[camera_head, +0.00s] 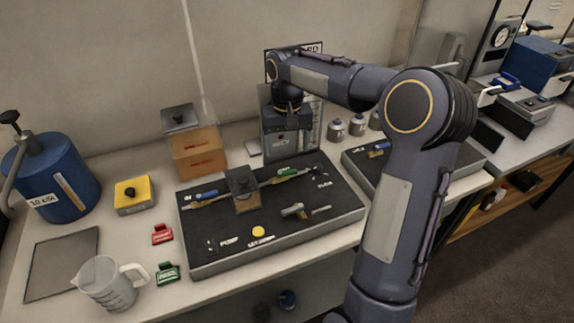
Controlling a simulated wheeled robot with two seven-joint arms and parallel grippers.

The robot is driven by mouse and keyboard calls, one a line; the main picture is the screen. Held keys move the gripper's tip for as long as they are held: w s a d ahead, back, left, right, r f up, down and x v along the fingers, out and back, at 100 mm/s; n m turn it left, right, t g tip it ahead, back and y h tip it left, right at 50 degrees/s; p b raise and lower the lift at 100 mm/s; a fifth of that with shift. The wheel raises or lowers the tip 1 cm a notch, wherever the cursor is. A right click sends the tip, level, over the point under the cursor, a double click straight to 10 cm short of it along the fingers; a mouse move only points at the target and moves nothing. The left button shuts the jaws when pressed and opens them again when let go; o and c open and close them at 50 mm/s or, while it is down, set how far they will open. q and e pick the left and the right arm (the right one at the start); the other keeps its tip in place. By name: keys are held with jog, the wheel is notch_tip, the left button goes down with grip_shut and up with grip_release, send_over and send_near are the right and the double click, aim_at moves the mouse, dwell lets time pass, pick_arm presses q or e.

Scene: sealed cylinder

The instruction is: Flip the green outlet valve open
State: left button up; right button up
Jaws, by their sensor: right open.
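The green valve handle (286,171) sits on a thin pipe on the right side of the black panel (335,205). A blue valve handle (207,194) is on the same pipe line at the left, and a small clear vessel with a dark lid (242,181) is between them. My right gripper (290,138) hangs pointing down above and behind the green handle, apart from it in the picture. It is open and empty; its fingertips are hard to make out against the grey unit behind. My left gripper is not in view.
Behind the panel are a lidded orange container (194,152) and several small grey jars (358,126). Left are a blue tank (62,180), a yellow box (134,194), a clear jug (106,283), and red (161,235) and green (167,273) tags. A second panel (353,157) lies right, partly behind my arm.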

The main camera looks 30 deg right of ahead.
aim_at(287, 171)
notch_tip(287, 171, down, 8)
jog(key=shift+w+p, duration=0.1)
jog(key=shift+p, duration=0.2)
